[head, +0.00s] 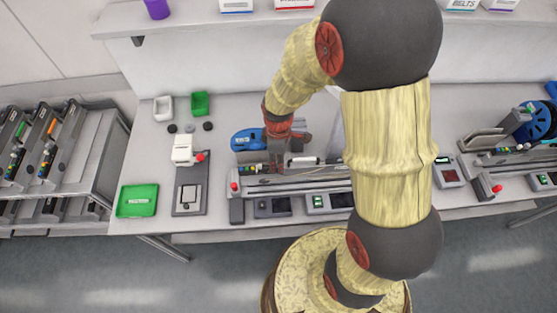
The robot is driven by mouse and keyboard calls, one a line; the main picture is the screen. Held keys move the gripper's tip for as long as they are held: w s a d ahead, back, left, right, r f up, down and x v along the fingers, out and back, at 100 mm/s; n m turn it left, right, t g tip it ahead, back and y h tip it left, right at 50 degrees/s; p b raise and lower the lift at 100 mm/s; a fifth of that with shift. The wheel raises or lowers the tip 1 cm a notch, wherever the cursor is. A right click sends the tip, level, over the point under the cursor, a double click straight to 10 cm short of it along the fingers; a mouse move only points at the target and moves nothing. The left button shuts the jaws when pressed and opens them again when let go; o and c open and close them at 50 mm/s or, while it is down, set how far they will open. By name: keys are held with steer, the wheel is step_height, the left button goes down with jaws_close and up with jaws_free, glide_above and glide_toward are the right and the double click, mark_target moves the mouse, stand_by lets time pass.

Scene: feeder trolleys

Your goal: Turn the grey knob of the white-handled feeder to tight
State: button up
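A long grey feeder (285,185) lies on the bench in the middle of the head view. A white bar that looks like its handle (303,160) shows on top, and a blue part (246,139) sits at its left rear. A red button (234,187) is at its left end. My gripper (276,168) points down over the left part of the feeder, just left of the white handle. The fingers are small and dark here; I cannot tell whether they are open or touch anything. I cannot make out the grey knob. My arm hides the feeder's right part.
A green tray (137,213) and a dark-based device (189,209) stand to the left on the bench. Small green (200,103) and white (163,107) bins are behind. Another feeder with a blue reel (530,121) is at right. A trolley (88,160) of feeders stands far left; a shelf (190,22) runs above.

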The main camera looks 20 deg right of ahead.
steer(key=c, duration=0.4)
jaws_close()
